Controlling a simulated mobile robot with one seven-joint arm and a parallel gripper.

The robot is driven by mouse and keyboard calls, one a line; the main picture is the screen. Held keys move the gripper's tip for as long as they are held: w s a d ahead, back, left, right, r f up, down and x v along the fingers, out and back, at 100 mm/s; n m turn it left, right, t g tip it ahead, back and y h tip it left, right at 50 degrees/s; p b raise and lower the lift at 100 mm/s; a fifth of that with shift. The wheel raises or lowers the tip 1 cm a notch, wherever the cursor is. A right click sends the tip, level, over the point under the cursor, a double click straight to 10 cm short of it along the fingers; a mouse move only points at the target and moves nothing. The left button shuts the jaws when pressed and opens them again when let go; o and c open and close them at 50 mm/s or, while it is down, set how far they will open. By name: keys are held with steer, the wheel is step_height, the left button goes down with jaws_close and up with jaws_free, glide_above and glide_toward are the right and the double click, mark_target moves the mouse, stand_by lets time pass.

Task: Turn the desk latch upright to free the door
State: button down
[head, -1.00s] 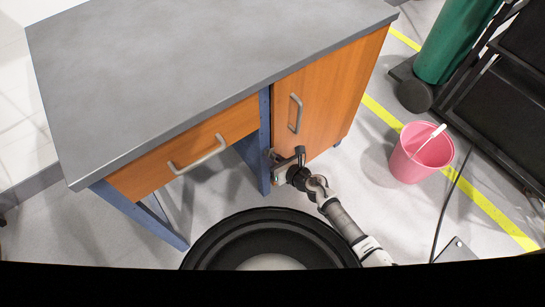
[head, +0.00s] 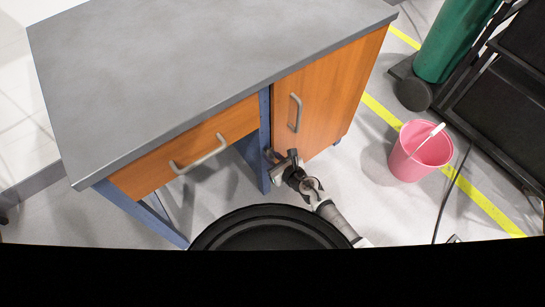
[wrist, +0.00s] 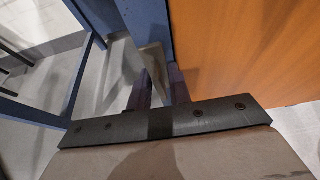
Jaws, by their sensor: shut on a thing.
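The desk's orange door (head: 325,90) is closed, with a grey bar handle (head: 295,112). The latch is at the blue post (head: 264,140) beside the door's lower left edge. In the wrist view it shows as a pale grey-beige bar (wrist: 152,58) between my fingers, in front of the post. My gripper (head: 277,160) is low at that post, and in the wrist view its two dark fingers (wrist: 160,80) are shut on the bar. The fingers and dark gripper plate hide part of the latch, so I cannot tell its exact angle.
The grey desktop (head: 190,60) overhangs the door and a closed drawer (head: 190,150) with a handle. A pink bucket (head: 405,165) stands on the floor to the right. A green cylinder (head: 450,40) and black rack stand farther right. Floor between door and bucket is clear.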

steer(key=c, duration=1.6)
jaws_free()
steer(key=shift+o, duration=0.2)
steer(key=shift+d, duration=0.1)
